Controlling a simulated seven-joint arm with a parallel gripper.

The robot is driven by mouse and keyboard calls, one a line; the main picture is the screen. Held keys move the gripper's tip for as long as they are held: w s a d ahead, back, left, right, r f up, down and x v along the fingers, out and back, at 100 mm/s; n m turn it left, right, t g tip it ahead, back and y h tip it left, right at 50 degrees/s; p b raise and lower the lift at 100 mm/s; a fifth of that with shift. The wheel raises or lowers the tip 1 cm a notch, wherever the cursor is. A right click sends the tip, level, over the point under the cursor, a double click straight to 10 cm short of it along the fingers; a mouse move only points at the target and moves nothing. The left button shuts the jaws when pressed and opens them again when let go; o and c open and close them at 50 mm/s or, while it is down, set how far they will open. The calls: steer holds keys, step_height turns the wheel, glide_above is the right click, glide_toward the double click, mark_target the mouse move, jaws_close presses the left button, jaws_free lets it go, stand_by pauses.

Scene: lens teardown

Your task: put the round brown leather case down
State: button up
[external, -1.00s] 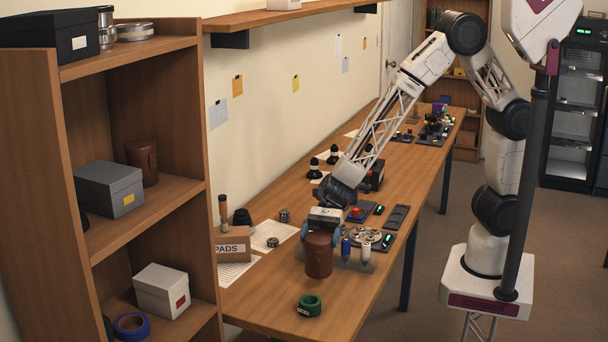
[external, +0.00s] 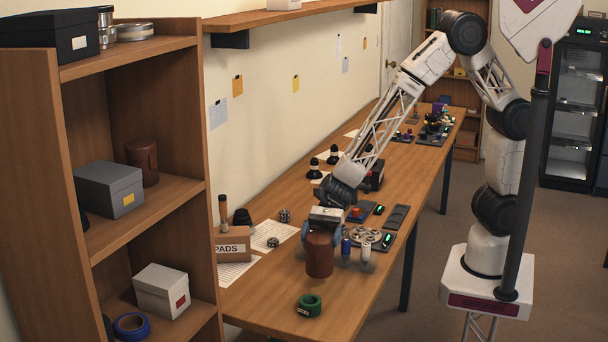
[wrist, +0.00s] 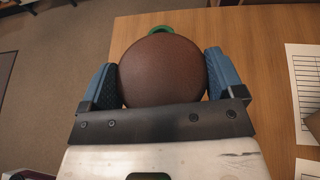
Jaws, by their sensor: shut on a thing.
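The round brown leather case (external: 319,256) is upright at the front part of the long wooden table. In the wrist view its round brown top (wrist: 162,70) fills the space between the blue finger pads. My gripper (external: 321,232) is shut on the case, with one pad against each side. In the wrist view the gripper (wrist: 162,82) shows both pads touching it. The case's underside is hidden, so I cannot tell whether it touches the table or hangs just above it.
A green tape roll (external: 309,305) lies close in front of the case. A PADS box (external: 232,245) is left. Bare wood (external: 270,296) lies around the tape.

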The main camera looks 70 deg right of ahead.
steer(key=shift+r, duration=0.15)
step_height(320, 180, up, 11)
steer(key=w+d+m+t, duration=0.1)
steer(key=w+d, duration=0.5)
steer(key=d, duration=0.5)
steer(key=w+d+m+t, duration=0.1)
steer(key=w+d+t, duration=0.1)
steer(key=w+d, duration=0.7)
steer(key=d+m+t, duration=0.2)
steer(key=d, duration=2.5)
steer(key=shift+h, duration=0.3)
steer(key=shift+w+f, duration=0.15)
steer(key=shift+f, duration=2.65)
step_height(320, 180, down, 6)
steer(key=shift+f, duration=0.2)
steer(key=shift+f, duration=1.8)
